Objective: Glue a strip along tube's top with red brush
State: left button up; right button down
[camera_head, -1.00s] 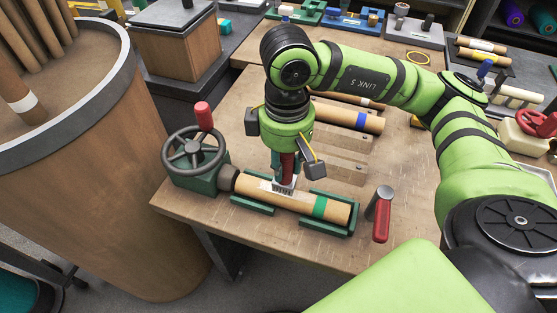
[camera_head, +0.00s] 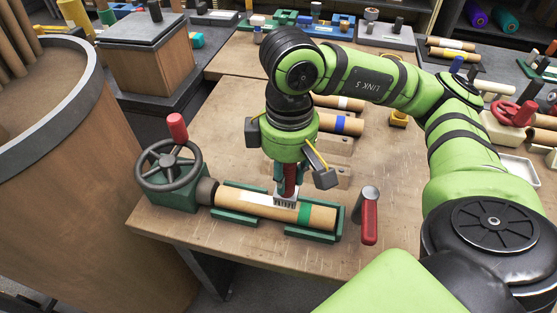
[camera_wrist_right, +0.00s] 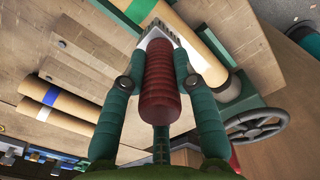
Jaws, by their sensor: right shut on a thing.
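The brown cardboard tube (camera_head: 322,217) lies in green cradles (camera_head: 240,218) on the workbench, with a green band near its right end. A pale strip (camera_head: 247,199) runs along its top from the left part to the brush; it also shows in the right wrist view (camera_wrist_right: 193,57). My right gripper (camera_head: 289,176) is shut on the red-handled brush (camera_wrist_right: 160,85) above the tube. My left gripper is out of view.
A green crank device with a handwheel (camera_head: 168,166) stands at the tube's left end. Other banded tubes (camera_head: 340,123) lie behind. The bench front is clear.

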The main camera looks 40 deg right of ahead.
jog(key=shift+s+d+b, duration=0.35)
jog(key=shift+s+d, duration=0.05)
jog(key=shift+s, duration=0.15)
jog(key=shift+f, duration=0.1)
jog(key=shift+s+d+b, duration=0.75)
jog(key=shift+s, duration=0.05)
jog(key=shift+s+d+b, duration=0.3)
jog(key=shift+s+d, duration=0.1)
jog(key=shift+s, duration=0.05)
jog(key=shift+w+a, duration=0.55)
jog(key=shift+w, duration=0.05)
jog(key=shift+w+a, duration=0.6)
jog(key=shift+w, duration=0.05)
